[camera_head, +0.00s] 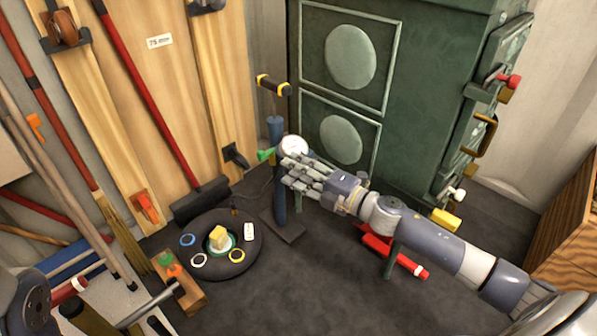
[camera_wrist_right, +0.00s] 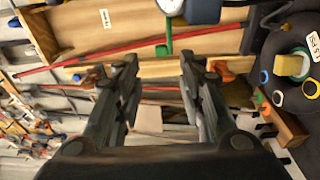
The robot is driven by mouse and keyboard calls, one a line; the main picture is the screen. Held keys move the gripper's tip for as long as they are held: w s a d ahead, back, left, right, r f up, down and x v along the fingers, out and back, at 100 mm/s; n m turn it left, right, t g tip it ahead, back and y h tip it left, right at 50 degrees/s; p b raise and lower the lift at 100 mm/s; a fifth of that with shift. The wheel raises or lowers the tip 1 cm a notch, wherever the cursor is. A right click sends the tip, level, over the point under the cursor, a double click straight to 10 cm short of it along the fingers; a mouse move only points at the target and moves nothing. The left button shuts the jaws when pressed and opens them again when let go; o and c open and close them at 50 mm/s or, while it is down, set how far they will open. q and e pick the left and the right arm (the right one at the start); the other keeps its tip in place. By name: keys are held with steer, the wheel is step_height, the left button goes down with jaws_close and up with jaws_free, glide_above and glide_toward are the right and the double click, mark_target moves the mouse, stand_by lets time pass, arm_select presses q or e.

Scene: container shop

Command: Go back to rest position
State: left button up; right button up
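My right arm comes in from the right in the head view. Its gripper (camera_head: 290,178) is beside the floor pump (camera_head: 279,205), close to the round white gauge (camera_head: 293,146). In the right wrist view the two fingers of this gripper (camera_wrist_right: 160,72) stand well apart with nothing between them. Whether the gripper touches the pump cannot be told. My left gripper does not show; a grey joint at the lower left of the head view looks like part of my left arm.
A dark round base (camera_head: 215,270) carries coloured rings and a yellow block. A green cabinet (camera_head: 400,60) stands behind my right arm. A red tool (camera_head: 395,255) is below the arm. Long-handled tools lean at the left. The dark floor is clear at front centre.

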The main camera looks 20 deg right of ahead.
steer(key=shift+s+d, duration=0.15)
steer(key=shift+s, duration=0.15)
